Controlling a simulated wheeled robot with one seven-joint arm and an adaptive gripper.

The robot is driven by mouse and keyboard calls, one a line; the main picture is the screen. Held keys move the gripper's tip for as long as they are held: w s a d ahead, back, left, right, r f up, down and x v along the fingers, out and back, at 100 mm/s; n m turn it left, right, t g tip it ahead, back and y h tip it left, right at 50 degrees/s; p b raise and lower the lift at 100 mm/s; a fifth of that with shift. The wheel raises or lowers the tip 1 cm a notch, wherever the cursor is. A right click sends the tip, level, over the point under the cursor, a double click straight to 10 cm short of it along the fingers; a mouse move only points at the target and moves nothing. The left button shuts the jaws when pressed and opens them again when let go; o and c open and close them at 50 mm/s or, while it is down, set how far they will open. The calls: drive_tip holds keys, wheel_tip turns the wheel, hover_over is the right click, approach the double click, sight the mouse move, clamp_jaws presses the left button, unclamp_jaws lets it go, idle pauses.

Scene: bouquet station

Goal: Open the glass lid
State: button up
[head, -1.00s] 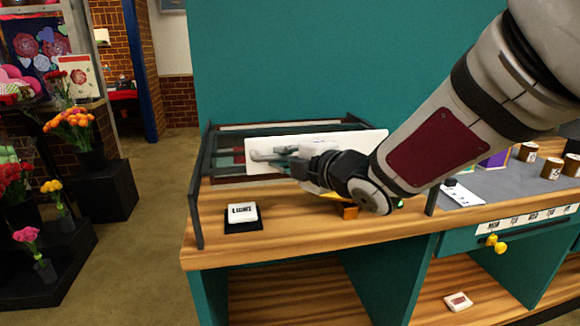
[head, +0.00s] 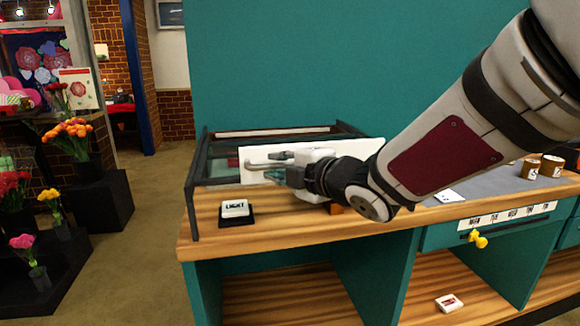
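The glass lid (head: 222,167) belongs to a dark-framed case at the left end of the wooden counter. A white panel (head: 252,154) with a grey bar handle (head: 262,165) stands at its front. My gripper (head: 278,166) is in front of this panel, at the right part of the handle. Its fingers point left and look parted, one above the other, with nothing seen held between them. Whether they touch the handle cannot be told. My gripper and arm hide the right part of the panel and case.
A white switch block marked LIGHT (head: 236,209) sits on a black base on the counter (head: 290,227), below left of my gripper. Brown jars (head: 531,168) stand at the right. A drawer with a yellow knob (head: 478,240) is below. Flowers (head: 72,135) stand at the left.

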drive_tip(key=v, duration=1.2)
